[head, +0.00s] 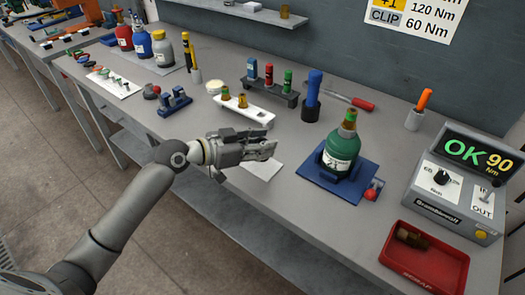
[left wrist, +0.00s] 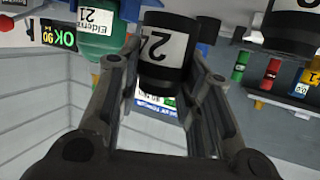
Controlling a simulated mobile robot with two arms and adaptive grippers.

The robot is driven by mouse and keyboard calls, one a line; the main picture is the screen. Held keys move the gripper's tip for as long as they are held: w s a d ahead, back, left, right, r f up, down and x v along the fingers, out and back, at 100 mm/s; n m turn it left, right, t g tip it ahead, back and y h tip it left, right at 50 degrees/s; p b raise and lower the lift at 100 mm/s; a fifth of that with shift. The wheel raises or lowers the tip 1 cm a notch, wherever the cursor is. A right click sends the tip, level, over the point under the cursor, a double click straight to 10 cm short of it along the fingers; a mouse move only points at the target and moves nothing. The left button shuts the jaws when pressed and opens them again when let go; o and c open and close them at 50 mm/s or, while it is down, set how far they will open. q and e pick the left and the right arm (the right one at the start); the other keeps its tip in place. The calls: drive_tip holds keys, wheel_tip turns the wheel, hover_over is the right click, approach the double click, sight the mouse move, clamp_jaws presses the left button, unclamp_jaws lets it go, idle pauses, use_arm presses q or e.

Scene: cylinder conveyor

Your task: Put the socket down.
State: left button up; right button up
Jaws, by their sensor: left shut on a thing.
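My left gripper (head: 266,150) is over the front middle of the bench, above a white sheet (head: 262,169). In the left wrist view its two fingers stand either side of a black socket (left wrist: 165,78) with a white label reading 24, and they are shut on it. In the head view the socket is hidden or too small to make out at the fingers. I cannot tell whether its base touches the bench. My right gripper is not in view.
A white rack (head: 250,112) with brass-coloured pieces stands behind the gripper. A green bottle (head: 341,147) stands on a blue base (head: 318,177) to the right. Farther right are a red tray (head: 420,276) and a controller (head: 455,190) showing OK 90. A dark rack (head: 271,92) stands behind.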

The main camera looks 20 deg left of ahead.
use_arm(q)
drive_tip(key=shift+w+f, duration=0.7)
drive_tip(key=shift+f, duration=0.05)
wheel_tip(320, 180, down, 3)
drive_tip(key=shift+r+p, duration=0.1)
drive_tip(key=shift+p, duration=0.4)
drive_tip(key=shift+f, duration=0.2)
drive_tip(key=shift+f+b, duration=0.2)
drive_tip(key=shift+b, duration=0.1)
drive_tip(key=o, duration=1.1)
drive_tip(key=shift+r, duration=0.1)
